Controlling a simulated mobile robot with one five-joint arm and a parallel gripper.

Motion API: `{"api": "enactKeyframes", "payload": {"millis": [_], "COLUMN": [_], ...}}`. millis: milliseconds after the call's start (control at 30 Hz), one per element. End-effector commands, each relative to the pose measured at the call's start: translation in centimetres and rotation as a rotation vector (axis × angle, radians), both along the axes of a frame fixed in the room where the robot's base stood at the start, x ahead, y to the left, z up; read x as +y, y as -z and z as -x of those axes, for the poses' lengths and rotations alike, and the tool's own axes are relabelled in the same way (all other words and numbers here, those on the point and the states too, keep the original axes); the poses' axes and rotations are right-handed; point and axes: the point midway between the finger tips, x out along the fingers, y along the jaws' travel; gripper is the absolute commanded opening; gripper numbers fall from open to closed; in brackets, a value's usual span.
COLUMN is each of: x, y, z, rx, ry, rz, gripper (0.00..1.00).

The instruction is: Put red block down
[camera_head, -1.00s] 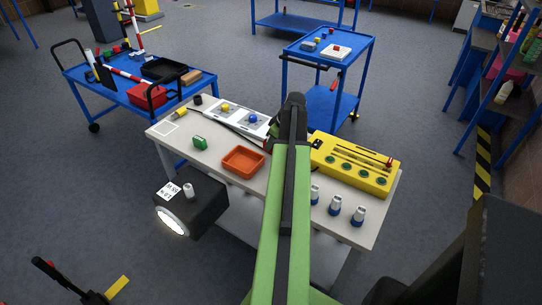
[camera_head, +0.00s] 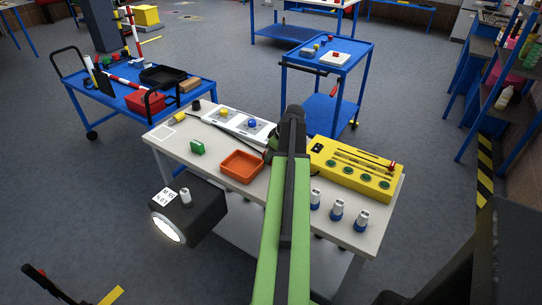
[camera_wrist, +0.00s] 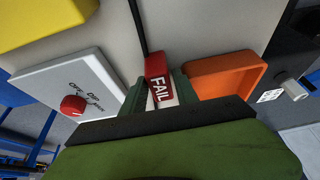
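The red block (camera_wrist: 157,67) carries the white word FAIL. In the wrist view it sits between the dark green fingers of my gripper (camera_wrist: 159,92), which looks shut on it. In the wrist view it is over the pale table top, between an orange tray (camera_wrist: 224,80) on the right and a white panel with a red knob (camera_wrist: 73,105) on the left. In the head view my own arm hides the block and most of my gripper. Whether the block touches the table cannot be told.
On the worktable (camera_head: 213,195) stand a green block (camera_head: 197,147), the orange tray (camera_head: 241,167), a yellow fixture box (camera_head: 355,169), white panels with yellow and blue knobs (camera_head: 252,124), and several blue-white pieces (camera_head: 337,210). A dark box with a lit face (camera_head: 189,208) is at the front left.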

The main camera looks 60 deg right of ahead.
Motion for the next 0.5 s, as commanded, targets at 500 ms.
{"api": "enactKeyframes", "payload": {"millis": [500], "x": [0.1], "y": [-4.0], "z": [1.1], "rx": [0.000], "ry": [0.000], "rz": [0.000], "gripper": [0.36]}}
